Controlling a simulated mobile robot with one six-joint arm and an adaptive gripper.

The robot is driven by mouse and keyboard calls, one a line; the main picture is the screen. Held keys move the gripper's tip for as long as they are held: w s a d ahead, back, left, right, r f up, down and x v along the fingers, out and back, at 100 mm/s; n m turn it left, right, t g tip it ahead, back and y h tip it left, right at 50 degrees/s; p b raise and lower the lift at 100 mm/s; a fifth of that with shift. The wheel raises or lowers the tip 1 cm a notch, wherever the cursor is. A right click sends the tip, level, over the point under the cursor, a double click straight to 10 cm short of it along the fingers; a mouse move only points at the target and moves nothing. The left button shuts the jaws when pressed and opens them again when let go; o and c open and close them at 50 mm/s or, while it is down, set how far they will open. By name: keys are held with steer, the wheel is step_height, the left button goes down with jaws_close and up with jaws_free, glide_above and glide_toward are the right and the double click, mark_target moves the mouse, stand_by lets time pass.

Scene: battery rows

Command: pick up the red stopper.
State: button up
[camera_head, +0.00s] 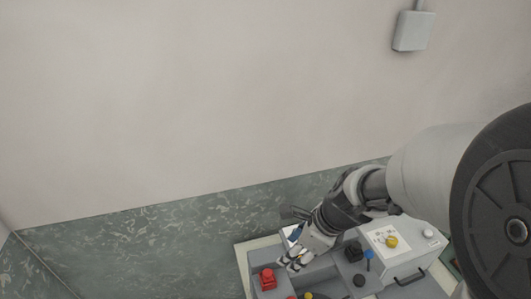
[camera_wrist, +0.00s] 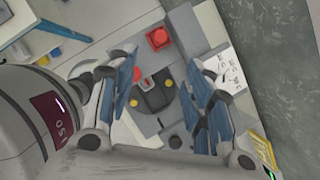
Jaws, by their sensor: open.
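A red stopper-like piece with a square base (camera_head: 267,279) sits on the grey box at the lower middle of the head view. In the wrist view a red piece (camera_wrist: 158,38) sits on a grey block at the top, beyond the fingertips. Smaller red parts (camera_wrist: 139,74) show between the fingers; I cannot tell which red thing is the stopper. My gripper (camera_head: 290,264) is open, just right of and above the red piece in the head view. In the wrist view the gripper (camera_wrist: 172,105) has its blue-padded fingers spread, with nothing held between them.
A white box (camera_head: 408,236) with a yellow knob (camera_head: 391,242) stands to the right. A black knob (camera_head: 354,250) and a blue piece (camera_head: 368,254) stand near it.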

steer(key=b, duration=0.4)
glide_above(268, 272)
steer(key=s+d, duration=0.1)
steer(key=d, duration=0.1)
step_height(268, 272, down, 11)
steer(key=shift+m, duration=0.4)
steer(key=b+x, duration=0.2)
steer(key=x, duration=0.2)
steer(key=shift+s+f+b, duration=0.1)
steer(key=shift+f+b, duration=0.2)
steer(key=shift+f, duration=0.15)
steer(key=shift+a+f, duration=0.2)
steer(key=shift+f, duration=0.15)
steer(key=shift+c, duration=0.5)
steer(key=c, duration=0.9)
